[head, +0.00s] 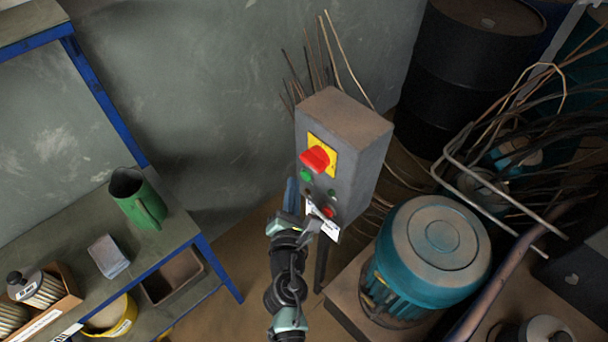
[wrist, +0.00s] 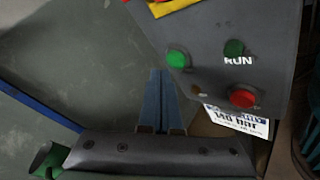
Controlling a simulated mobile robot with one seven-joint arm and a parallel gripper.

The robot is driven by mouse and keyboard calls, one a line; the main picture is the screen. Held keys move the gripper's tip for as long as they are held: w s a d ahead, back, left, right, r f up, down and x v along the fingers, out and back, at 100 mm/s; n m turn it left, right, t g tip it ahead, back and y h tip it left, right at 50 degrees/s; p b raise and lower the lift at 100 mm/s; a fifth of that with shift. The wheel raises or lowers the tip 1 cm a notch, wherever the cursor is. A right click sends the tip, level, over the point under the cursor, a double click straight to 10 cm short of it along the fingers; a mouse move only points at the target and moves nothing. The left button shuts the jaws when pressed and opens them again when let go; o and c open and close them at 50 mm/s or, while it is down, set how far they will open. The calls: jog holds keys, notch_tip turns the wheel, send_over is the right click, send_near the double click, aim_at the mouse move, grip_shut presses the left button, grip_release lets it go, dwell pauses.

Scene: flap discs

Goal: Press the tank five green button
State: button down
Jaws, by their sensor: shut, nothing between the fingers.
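A grey control box (head: 345,130) stands in the middle of the head view. Its front has a green button (head: 306,175), a dark green lamp-like disc and a red button (head: 328,212). In the wrist view the green button (wrist: 177,59) is bright and raised, left of the green disc (wrist: 234,48) marked RUN. My gripper (head: 291,184) is shut and empty at the box's left edge, just below and left of the green button. In the wrist view its blue fingertips (wrist: 160,72) appear close to the button's lower left. Contact cannot be told.
A red knob on a yellow plate (head: 334,148) sits above the buttons. A white tag (wrist: 238,118) hangs below. A teal motor (head: 430,260) and loose cables stand right; a bench with a green jug (head: 139,200) stands left. Open floor lies between bench and box.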

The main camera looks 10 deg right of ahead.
jog(key=shift+w+d, duration=0.1)
jog(key=shift+w+d, duration=0.15)
jog(key=shift+d, duration=0.1)
jog(key=shift+w+d, duration=0.3)
jog(key=shift+d, duration=0.15)
dwell(1.1)
jog(key=shift+s+a, duration=0.55)
jog(key=shift+a, duration=0.2)
jog(key=shift+a, duration=0.1)
jog(key=s+a, duration=0.1)
jog(key=a, duration=0.1)
jog(key=s+a+b, duration=0.1)
jog(key=s+a, duration=0.1)
dwell(0.3)
